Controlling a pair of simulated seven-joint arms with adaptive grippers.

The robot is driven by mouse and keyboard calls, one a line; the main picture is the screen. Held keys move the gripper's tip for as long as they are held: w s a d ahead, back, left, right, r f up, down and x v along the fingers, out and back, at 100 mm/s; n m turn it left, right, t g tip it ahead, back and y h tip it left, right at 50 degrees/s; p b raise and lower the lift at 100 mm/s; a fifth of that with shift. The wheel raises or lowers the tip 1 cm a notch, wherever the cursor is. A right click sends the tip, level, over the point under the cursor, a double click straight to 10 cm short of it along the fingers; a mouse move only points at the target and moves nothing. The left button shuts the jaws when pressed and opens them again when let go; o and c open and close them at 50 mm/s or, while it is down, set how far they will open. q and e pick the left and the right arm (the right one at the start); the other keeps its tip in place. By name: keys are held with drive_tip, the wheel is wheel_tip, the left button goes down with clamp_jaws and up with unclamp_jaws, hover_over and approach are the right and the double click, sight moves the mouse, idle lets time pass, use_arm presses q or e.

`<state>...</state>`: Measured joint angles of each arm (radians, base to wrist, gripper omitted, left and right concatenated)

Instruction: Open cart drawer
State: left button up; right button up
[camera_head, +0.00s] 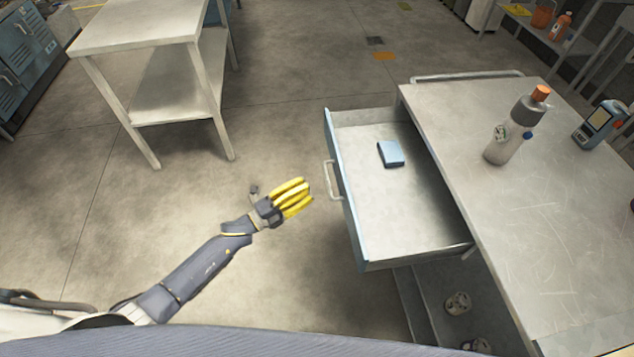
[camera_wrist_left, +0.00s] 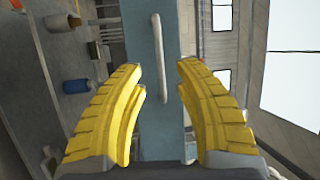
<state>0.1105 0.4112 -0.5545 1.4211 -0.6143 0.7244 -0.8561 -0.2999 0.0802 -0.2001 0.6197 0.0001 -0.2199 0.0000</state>
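The cart drawer (camera_head: 375,225) is pulled out to the left from under the cart top (camera_head: 520,230), and its inside shows. Its light handle (camera_head: 332,180) is on the blue front (camera_head: 346,210). A small blue box (camera_head: 391,153) lies in the drawer. My left gripper (camera_head: 306,190), with yellow fingers, is just left of the handle and apart from it. In the left wrist view the fingers (camera_wrist_left: 160,82) are spread apart and empty, with the handle (camera_wrist_left: 160,58) beyond them, between the tips. My right gripper is in neither view.
Reels (camera_head: 458,303) sit on the lower shelf. A metal table (camera_head: 140,28) stands at the back left. The floor left of the drawer is clear.

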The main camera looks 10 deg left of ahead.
use_arm(q)
drive_tip(key=shift+v, duration=2.15)
drive_tip(key=w+a+f+n+t+y, duration=0.1)
drive_tip(key=w+a+f+n+y, duration=0.1)
drive_tip(key=a+f+n+y, duration=0.45)
drive_tip(key=w+a+f+n+y, duration=0.1)
drive_tip(key=a+f+n+y, duration=0.25)
drive_tip(key=f, duration=0.65)
drive_tip(key=s+a+f+n+g+y, duration=0.2)
drive_tip(key=s+a+f+n, duration=0.25)
drive_tip(key=f, duration=0.45)
drive_tip(key=s+a+f+n+g+y, duration=0.2)
drive_tip(key=s+a+f+n, duration=0.1)
drive_tip(key=s+f, duration=0.4)
drive_tip(key=s+a+f+n+g+y, duration=0.1)
drive_tip(key=s+f+n+g, duration=0.1)
drive_tip(key=s+f, duration=0.5)
drive_tip(key=s+a+f+n+g+y, duration=0.1)
drive_tip(key=s+f+n+g, duration=0.1)
drive_tip(key=s+f, duration=0.6)
drive_tip(key=s+d+f+n+g, duration=0.1)
drive_tip(key=s+d+g, duration=0.1)
drive_tip(key=s, duration=1)
drive_tip(key=s+d+f+n+g, duration=0.1)
drive_tip(key=s+d, duration=0.3)
drive_tip(key=s, duration=0.9)
drive_tip(key=shift+d+f+g, duration=0.25)
drive_tip(key=shift+f+g, duration=0.2)
drive_tip(key=shift+g, duration=0.05)
